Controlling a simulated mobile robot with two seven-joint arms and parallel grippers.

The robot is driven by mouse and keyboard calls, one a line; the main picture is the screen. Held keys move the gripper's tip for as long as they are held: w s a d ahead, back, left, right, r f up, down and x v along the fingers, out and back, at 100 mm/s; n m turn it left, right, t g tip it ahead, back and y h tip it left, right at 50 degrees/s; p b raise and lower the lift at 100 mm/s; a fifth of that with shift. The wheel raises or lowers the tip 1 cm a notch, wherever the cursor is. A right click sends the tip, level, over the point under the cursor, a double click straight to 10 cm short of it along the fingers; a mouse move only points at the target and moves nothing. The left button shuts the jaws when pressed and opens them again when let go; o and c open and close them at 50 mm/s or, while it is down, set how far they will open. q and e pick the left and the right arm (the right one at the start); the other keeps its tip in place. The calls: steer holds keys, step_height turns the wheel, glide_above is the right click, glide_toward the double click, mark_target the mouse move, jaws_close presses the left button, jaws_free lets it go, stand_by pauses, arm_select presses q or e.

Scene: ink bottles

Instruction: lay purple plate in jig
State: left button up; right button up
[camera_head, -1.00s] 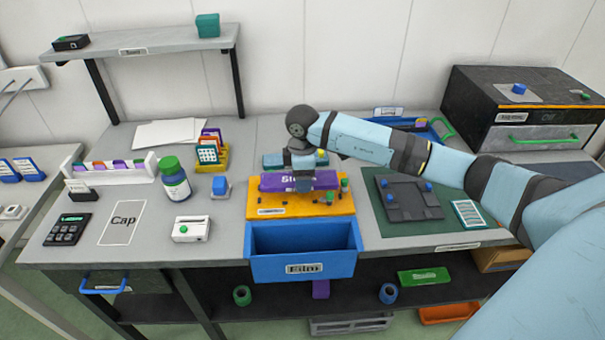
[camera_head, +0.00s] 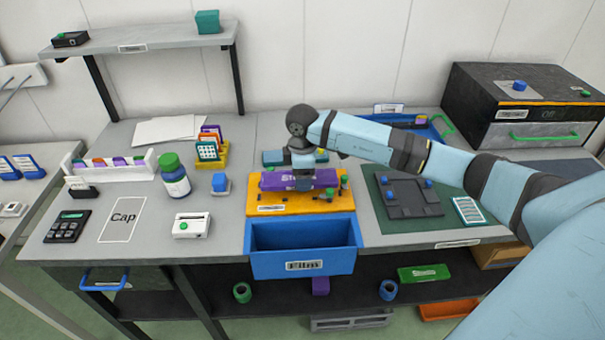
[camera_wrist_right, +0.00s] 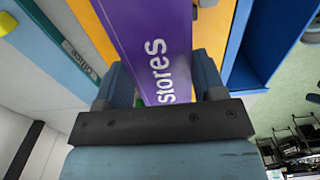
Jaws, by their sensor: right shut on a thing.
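The purple plate (camera_head: 272,181) lies level at the yellow-orange jig (camera_head: 257,201), over its middle; I cannot tell whether it rests fully on it. My right gripper (camera_head: 303,184) points down from above and is shut on the plate. In the right wrist view the plate (camera_wrist_right: 150,35) carries the white word "stores" and sits between the two fingers (camera_wrist_right: 165,85). The jig's orange surface (camera_wrist_right: 80,40) shows beside it. The arm hides part of the plate's far side. My left gripper is not in view.
A blue bin (camera_head: 303,265) labelled "Film" is in front of the jig. A green mat (camera_head: 450,190) with a dark fixture (camera_head: 408,198) lies to the right. A white device (camera_head: 192,225), a blue stamp-like block (camera_head: 220,183) and a bottle (camera_head: 174,178) stand to the left.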

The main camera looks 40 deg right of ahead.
steer(key=shift+f, duration=0.4)
stand_by(0.3)
steer(key=shift+f, duration=0.35)
steer(key=shift+f, duration=0.25)
stand_by(0.7)
steer(key=shift+f, duration=0.1)
stand_by(0.5)
steer(key=shift+f, duration=0.25)
steer(key=o, duration=1.2)
steer(key=shift+o, duration=0.2)
steer(key=shift+r, duration=0.15)
